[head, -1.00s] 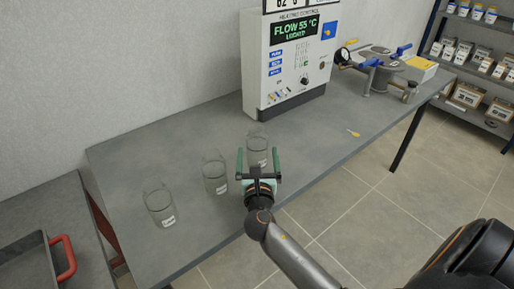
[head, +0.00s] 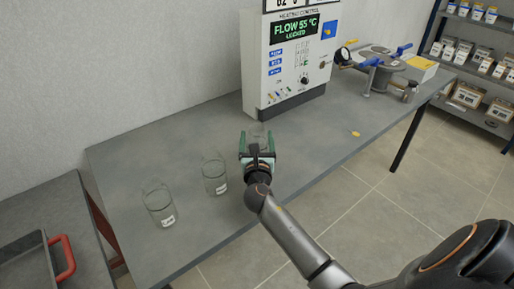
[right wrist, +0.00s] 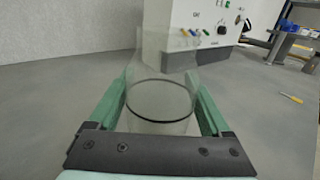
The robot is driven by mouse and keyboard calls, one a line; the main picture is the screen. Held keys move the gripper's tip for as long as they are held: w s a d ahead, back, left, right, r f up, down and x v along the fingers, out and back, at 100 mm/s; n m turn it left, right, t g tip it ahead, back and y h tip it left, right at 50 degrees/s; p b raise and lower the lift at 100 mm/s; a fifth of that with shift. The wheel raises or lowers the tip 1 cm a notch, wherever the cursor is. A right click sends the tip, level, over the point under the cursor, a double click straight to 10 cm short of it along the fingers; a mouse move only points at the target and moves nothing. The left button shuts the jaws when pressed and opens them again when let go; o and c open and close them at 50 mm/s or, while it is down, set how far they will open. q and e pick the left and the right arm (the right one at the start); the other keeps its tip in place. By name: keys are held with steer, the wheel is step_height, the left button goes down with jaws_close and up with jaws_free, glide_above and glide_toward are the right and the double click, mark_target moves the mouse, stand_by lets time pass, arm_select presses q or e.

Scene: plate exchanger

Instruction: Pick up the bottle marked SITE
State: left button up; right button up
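Three clear glass bottles with small white labels stand on the grey bench. The left bottle (head: 159,204) and the middle bottle (head: 214,174) are free, their label text too small to read. The right bottle (head: 257,134) is largely hidden by my right gripper (head: 257,140). In the right wrist view this bottle (right wrist: 160,95) stands between the green fingers of my right gripper (right wrist: 160,100). The fingers are apart on either side of it, and I cannot tell whether they touch it. Its label is hidden. My left gripper is not in view.
A heating control box (head: 292,60) stands behind the right bottle on the bench (head: 185,245). A metal fixture with blue handles (head: 375,70) and a small yellow item (head: 355,134) are to the right. A tray with a red handle (head: 62,258) is at lower left.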

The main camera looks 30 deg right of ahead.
steer(key=c, duration=1)
